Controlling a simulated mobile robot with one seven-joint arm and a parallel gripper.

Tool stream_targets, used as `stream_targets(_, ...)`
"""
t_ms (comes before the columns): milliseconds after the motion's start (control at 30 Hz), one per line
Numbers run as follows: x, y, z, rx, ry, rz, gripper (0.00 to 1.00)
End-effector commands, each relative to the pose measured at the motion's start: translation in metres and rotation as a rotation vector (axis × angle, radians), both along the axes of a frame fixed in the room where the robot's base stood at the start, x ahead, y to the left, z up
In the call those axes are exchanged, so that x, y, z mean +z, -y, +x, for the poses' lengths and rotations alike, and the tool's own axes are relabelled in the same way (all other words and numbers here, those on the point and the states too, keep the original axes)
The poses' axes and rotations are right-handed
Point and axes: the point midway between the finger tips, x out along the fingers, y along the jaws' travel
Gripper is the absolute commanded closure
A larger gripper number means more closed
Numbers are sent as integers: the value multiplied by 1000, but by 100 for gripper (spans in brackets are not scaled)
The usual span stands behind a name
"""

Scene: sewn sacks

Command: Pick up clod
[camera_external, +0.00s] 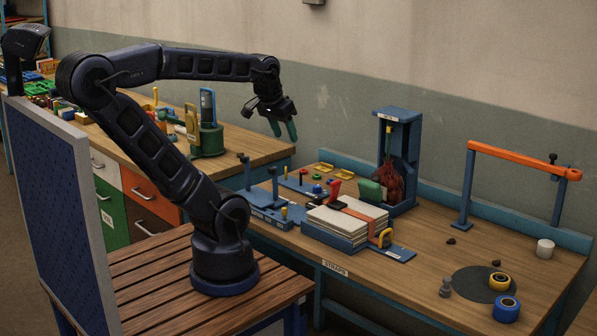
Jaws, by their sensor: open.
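I cannot tell which one the task names. My gripper (284,130) is open and empty, with green fingertips pointing down. It hangs high above the left back end of the workbench, far to the left of the clods.
A blue stand (397,118) with a dark red bundle, a stack of pale sheets (340,222) and a blue fixture lie between. An orange bar frame (520,160) arches at the back right.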

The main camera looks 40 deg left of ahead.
Motion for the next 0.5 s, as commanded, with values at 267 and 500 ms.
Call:
stream_targets(267,-1,25,41,89,-52,-102,50)
stream_targets(500,-11,58,93,218,-126,-234,50)
